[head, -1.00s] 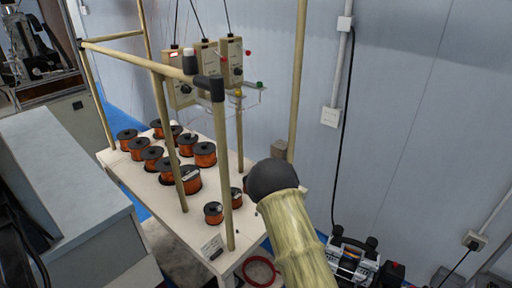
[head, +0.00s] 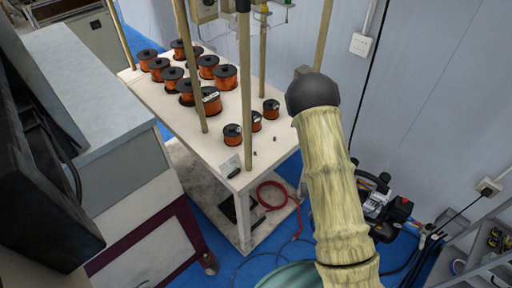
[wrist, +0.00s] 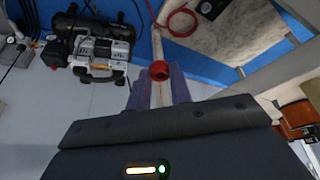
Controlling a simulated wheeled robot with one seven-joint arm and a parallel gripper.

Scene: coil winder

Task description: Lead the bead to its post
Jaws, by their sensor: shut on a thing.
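A small red bead (wrist: 159,70) with an open ring shape sits between the fingertips of my gripper (wrist: 159,82) in the wrist view. The purple-grey finger pads press on it from both sides. My gripper does not show in the head view, where my arm covers part of the scene. Upright wooden posts (head: 245,90) stand along the white table (head: 205,125). Tiny dark pegs (head: 255,153) stand near its front right corner. I cannot tell which post belongs to the bead.
Several copper-wire spools (head: 225,77) stand on the table, the smaller ones near its right end. A red hose (head: 275,195) is coiled on the lower shelf. A compressor (wrist: 100,50) stands on the floor to the right in the head view. A grey cabinet (head: 95,100) stands left.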

